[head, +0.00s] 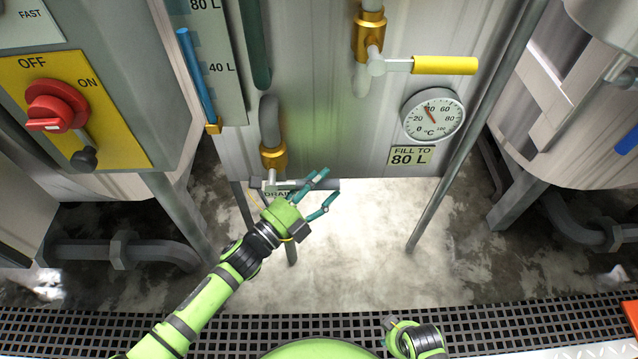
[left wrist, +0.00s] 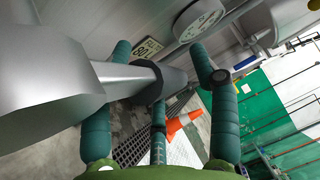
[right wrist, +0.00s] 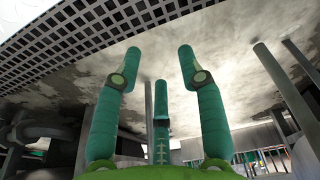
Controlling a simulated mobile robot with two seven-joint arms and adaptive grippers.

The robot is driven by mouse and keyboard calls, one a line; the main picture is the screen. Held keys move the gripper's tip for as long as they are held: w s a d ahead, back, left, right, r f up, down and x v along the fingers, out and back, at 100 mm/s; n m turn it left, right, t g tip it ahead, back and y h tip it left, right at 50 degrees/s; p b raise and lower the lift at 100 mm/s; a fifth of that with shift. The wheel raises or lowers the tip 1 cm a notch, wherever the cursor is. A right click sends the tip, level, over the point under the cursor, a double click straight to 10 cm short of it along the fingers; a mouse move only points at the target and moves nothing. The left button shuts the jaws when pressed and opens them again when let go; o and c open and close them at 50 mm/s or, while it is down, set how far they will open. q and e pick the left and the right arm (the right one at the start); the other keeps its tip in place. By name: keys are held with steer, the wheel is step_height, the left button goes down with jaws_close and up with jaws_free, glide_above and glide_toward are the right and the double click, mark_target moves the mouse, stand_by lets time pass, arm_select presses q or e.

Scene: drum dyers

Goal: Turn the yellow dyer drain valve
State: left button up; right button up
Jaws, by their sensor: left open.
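The drain valve (head: 272,158) is a brass fitting on a grey bent pipe, low on the dyer's front. A grey stem runs right from below it, above a partly covered "DRAIN" label (head: 276,194). My left gripper (head: 330,183) is open just right of and below this valve, fingers pointing up and right. In the left wrist view, a large grey metal body with a shaft (left wrist: 118,78) comes in from the left, and its dark sleeved end reaches between the open fingers (left wrist: 160,47). Contact cannot be told. My right gripper (right wrist: 160,51) is open and empty.
A higher brass valve (head: 368,38) carries a yellow lever (head: 445,65) pointing right, above a round thermometer (head: 433,114). A red switch (head: 57,106) is at left. Legs and pipes flank the floor. An orange cone (left wrist: 183,122) shows in the left wrist view.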

steer(key=shift+s, duration=0.1)
arm_select(q)
jaws_close()
arm_select(e)
steer(key=shift+s+f, duration=0.15)
steer(key=shift+s, duration=0.2)
steer(key=shift+f, duration=0.1)
